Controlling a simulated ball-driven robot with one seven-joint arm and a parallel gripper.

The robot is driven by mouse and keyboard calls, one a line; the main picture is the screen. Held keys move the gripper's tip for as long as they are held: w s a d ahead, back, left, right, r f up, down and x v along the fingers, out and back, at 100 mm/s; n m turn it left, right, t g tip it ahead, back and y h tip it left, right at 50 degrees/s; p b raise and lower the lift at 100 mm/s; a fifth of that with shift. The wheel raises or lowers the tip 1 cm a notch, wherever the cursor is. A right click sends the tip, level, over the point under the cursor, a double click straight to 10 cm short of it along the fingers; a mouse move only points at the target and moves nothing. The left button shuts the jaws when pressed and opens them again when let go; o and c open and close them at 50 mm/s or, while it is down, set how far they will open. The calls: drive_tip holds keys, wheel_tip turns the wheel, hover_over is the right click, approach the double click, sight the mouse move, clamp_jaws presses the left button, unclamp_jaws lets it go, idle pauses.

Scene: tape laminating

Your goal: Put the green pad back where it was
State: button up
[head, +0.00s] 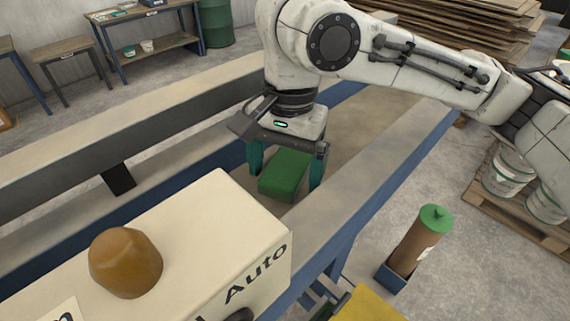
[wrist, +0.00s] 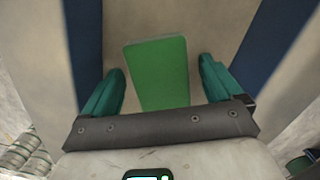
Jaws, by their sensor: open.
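The green pad (head: 285,177) is a small green block lying on the tan bed of the blue-framed bench, between its rails. My gripper (head: 286,180) points down over it with its teal fingers apart, one on each side of the pad. In the wrist view the pad (wrist: 158,72) sits between the two open fingers (wrist: 160,78), with a visible gap on both sides. The pad's near end is hidden behind the gripper body there.
A cream control box (head: 190,245) marked "Auto" with a brown knob (head: 126,262) stands in front. A brown cylinder with a green cap (head: 420,240) is at the right. Long rails (head: 375,190) flank the bed. White buckets (head: 508,168) stand on a pallet at far right.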

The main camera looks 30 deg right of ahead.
sight(289, 163)
wheel_tip(289, 163, up, 12)
drive_tip(key=d, duration=0.1)
drive_tip(key=shift+w, duration=0.4)
drive_tip(key=shift+d, duration=0.15)
idle(0.6)
